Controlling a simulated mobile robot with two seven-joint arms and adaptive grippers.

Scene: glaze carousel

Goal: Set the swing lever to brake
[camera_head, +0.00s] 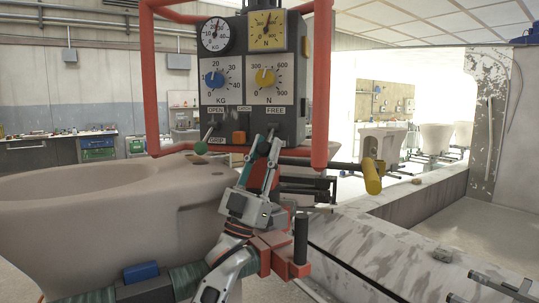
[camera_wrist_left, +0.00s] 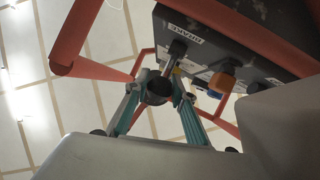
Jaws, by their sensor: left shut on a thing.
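My left gripper (camera_wrist_left: 155,88) is shut on this knob, one finger on each side. In the head view my left gripper (camera_head: 263,146) reaches up to the lower right of the control box (camera_head: 231,127), under the FREE label (camera_head: 275,110). It hides most of the lever there. The BRAKE label (camera_wrist_left: 184,34) shows beside the lever base in the wrist view.
Red frame bars (camera_head: 151,80) flank the box. A yellow-ended handle (camera_head: 373,176) juts out right. A large pale ceramic bowl (camera_head: 120,215) stands left and below.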

